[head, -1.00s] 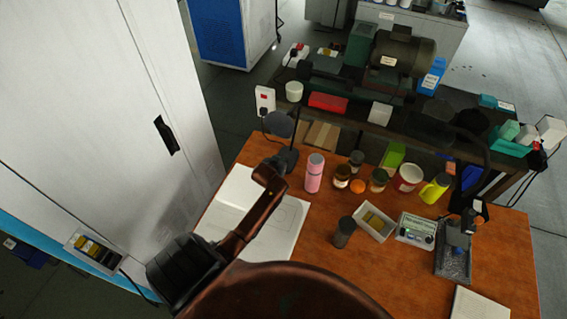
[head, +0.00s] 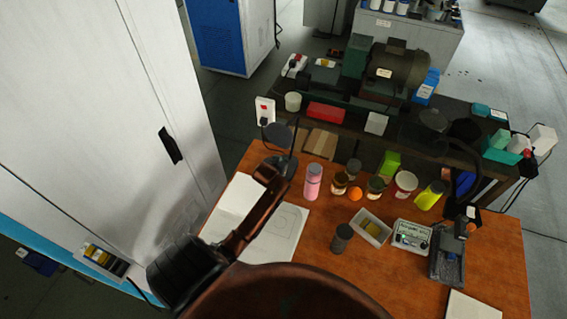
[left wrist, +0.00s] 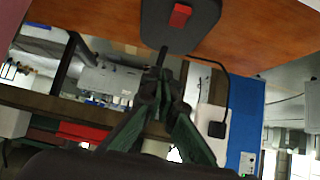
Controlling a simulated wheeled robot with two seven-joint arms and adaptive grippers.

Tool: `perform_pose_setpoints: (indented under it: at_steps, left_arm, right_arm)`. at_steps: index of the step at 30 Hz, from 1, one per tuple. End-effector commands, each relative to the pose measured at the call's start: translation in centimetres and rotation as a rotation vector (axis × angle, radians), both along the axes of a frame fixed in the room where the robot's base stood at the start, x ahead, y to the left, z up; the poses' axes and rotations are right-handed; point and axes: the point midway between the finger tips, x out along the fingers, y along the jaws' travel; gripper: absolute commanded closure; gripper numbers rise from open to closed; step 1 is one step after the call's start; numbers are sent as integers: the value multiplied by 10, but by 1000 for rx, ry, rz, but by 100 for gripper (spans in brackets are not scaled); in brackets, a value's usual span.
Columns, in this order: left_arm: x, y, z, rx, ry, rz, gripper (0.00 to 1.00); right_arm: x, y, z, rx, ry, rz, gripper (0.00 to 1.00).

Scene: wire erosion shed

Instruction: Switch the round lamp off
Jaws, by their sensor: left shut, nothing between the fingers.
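The round lamp (head: 277,134) shows a dark disc head on a thin stem at the table's back left edge. Its base is partly covered by my left arm in the head view. In the left wrist view the dark lamp base (left wrist: 205,38) fills the top middle, with a red switch (left wrist: 180,15) on it. My left gripper (left wrist: 164,76) is shut and empty, with its tips close to the base's edge, apart from the red switch. In the head view the left gripper (head: 276,166) is by the lamp base. I cannot tell whether the lamp is lit. My right gripper is not in view.
An open book (head: 275,232) lies beneath my left arm. A pink bottle (head: 313,182) stands right of the lamp, with several jars beyond it. A wall-like white cabinet (head: 110,120) stands at left. A lamp cable runs to a socket (head: 264,110).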

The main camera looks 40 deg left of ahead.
Motion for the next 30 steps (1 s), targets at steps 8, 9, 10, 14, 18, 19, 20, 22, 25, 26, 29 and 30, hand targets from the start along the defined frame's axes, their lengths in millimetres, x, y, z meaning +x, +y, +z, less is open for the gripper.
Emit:
perform_pose_setpoints:
  at_steps: [8, 9, 10, 14, 18, 19, 20, 22, 25, 26, 29, 30]
  left_arm:
    - [-36, -11, 43, 0, 1, 1, 100]
    - [-40, -12, 47, -1, 2, 1, 100]
    - [-43, -13, 51, -1, 2, 1, 100]
    - [-50, -16, 61, -1, 2, 1, 100]
    - [-53, -17, 65, -1, 4, 1, 100]
    - [-54, -17, 66, -1, 4, 2, 100]
    - [-54, -17, 66, -1, 4, 2, 100]
    - [-54, -17, 66, -1, 4, 1, 100]
    - [-53, -17, 66, -1, 4, 1, 100]
    - [-53, -17, 66, -1, 4, 1, 100]
    - [-53, -17, 66, -1, 3, 1, 100]
    - [-53, -17, 66, -1, 3, 1, 100]
  right_arm:
    - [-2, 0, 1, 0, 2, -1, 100]
    - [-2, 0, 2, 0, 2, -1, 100]
    - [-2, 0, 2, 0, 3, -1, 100]
    - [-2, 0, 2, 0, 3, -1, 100]
    - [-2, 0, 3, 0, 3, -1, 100]
    - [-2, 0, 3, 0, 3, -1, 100]
    - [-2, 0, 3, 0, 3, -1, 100]
    - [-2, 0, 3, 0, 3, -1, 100]
    - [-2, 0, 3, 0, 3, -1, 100]
    - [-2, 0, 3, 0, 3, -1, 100]
    - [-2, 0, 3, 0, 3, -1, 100]
    - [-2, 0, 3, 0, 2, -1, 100]
